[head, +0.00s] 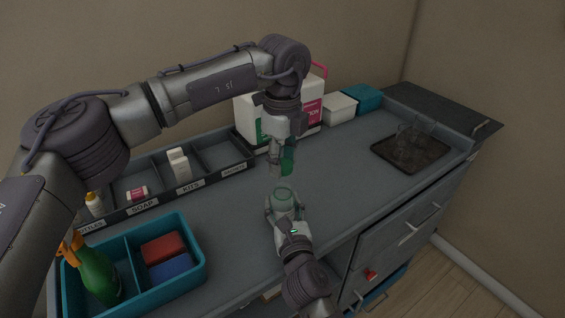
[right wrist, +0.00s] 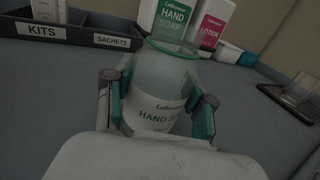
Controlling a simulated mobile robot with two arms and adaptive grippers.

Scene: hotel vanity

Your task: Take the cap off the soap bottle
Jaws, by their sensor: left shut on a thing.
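The soap bottle (head: 284,193) is clear with a green rim at its top and stands upright near the counter's front edge. In the right wrist view the bottle (right wrist: 160,92) shows a white hand soap label, and no cap shows on its top. My right gripper (head: 285,208) has its fingers on both sides of the bottle, shut on it. My left gripper (head: 281,168) points down above and behind the bottle, apart from it. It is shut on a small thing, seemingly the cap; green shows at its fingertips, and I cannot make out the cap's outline.
A labelled organizer tray (head: 207,176) runs along the back left. White hand soap and lotion containers (head: 245,120) stand behind my left gripper. A teal caddy (head: 199,241) with a green spray bottle (head: 97,275) is front left. A dark tray (head: 436,157) with glasses is right. The middle-right counter is clear.

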